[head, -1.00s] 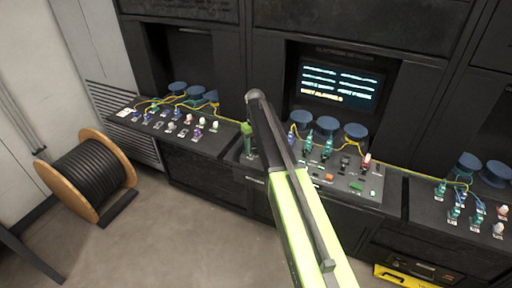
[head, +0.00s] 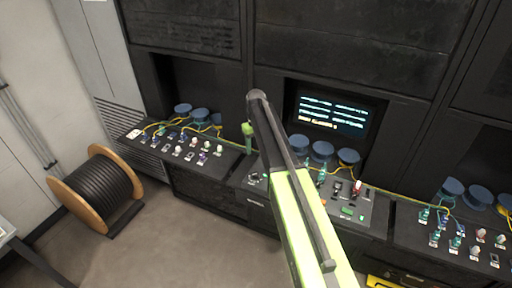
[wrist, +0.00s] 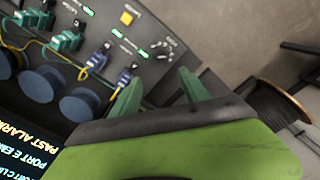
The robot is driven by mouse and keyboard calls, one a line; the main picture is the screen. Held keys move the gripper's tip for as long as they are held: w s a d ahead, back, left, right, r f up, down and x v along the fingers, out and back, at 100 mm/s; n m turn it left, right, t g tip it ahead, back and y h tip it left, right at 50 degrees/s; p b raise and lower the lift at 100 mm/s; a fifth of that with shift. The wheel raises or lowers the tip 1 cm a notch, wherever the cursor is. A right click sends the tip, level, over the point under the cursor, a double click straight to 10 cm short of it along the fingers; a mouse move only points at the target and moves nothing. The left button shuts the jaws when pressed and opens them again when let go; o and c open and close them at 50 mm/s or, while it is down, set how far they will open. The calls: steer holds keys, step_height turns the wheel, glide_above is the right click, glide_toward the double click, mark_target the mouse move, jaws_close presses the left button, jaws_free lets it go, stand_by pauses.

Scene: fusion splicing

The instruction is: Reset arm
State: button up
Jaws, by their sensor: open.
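My gripper (head: 248,138) hangs at the end of my green and black arm, in front of the central console in the head view. In the wrist view its two green fingers (wrist: 160,92) stand apart with nothing between them. The central console (head: 372,222) carries connectors, buttons and small lights. In the wrist view, green connectors (wrist: 68,41) with yellow cables and a blue connector (wrist: 125,76) lie left of the fingers. My arm hides part of the console in the head view.
A lit screen (head: 332,112) sits in the recess above the console, with blue spools (head: 322,151) in front. Side consoles stand at left (head: 172,147) and right (head: 466,247). A black cable reel (head: 100,190) with wooden flanges stands on the floor at left. Floor in front is clear.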

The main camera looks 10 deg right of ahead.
steer(key=shift+r, duration=0.5)
steer(key=s+f+b, duration=0.9)
steer(key=f+b, duration=0.2)
steer(key=s+f+m+b, duration=0.1)
steer(key=s+f+b, duration=0.1)
steer(key=s, duration=0.7)
steer(key=s+f+m+b, duration=0.2)
steer(key=s+f+b, duration=0.1)
steer(key=s, duration=0.7)
steer(key=shift+s+a+f+b, duration=0.15)
steer(key=shift+a+f+b, duration=0.05)
steer(key=shift+f+b, duration=0.1)
